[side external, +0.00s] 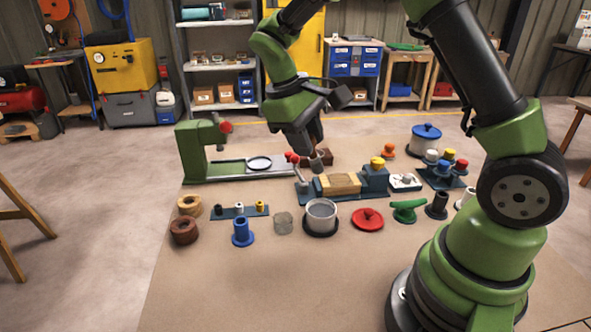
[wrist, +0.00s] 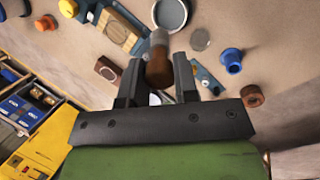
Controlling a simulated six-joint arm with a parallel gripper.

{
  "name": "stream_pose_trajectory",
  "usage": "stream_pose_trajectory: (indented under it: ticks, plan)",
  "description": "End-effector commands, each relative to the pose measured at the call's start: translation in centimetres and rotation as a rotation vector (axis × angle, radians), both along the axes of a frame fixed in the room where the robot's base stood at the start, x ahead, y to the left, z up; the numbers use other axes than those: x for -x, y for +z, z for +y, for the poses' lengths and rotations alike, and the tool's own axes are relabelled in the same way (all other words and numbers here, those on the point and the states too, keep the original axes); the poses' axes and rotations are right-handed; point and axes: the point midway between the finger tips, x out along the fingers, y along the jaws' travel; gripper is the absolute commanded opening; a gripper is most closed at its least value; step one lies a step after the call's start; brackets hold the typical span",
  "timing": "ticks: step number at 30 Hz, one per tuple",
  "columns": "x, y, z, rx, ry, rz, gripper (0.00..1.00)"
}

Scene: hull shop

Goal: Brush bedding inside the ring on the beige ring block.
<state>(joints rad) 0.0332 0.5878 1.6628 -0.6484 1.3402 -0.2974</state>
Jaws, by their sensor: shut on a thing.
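My gripper (side external: 313,142) is shut on a brush (side external: 316,164) with a grey end pointing down. In the wrist view, my gripper (wrist: 159,76) has its fingers on both sides of the brush's brown part (wrist: 159,72). The beige ring block (side external: 341,184) sits in a blue vise (side external: 375,180) on the table, to the lower right of the brush in the side view. The block also shows in the wrist view (wrist: 118,32), up and left of the brush. The brush looks apart from it.
A pot of grey content (side external: 321,212) stands in front of the vise, with a red lid (side external: 367,219) beside it. A dark brown block (side external: 320,156) lies behind the brush. A green press-like machine (side external: 195,155) stands at left. The front of the table is clear.

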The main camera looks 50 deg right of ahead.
Motion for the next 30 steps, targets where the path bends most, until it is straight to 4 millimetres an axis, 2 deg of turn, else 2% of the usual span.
stream_pose_trajectory:
  ticks: [1,6,9,12,17,30]
  plan:
    - [-0.6,0.2,-2.4,0.0,-0.015,-0.004,0.04]
    - [-1.3,0.9,-9.6,0.002,-0.019,-0.003,0.04]
    - [-1.1,1.3,-12.9,0.004,-0.02,0.001,0.04]
    - [-0.6,1.6,-15.1,0.007,-0.019,0.005,0.04]
    - [-0.3,1.4,-16.5,0.008,-0.016,0.01,0.04]
    - [-0.3,-2.8,-16.4,0.007,-0.014,0.012,0.04]
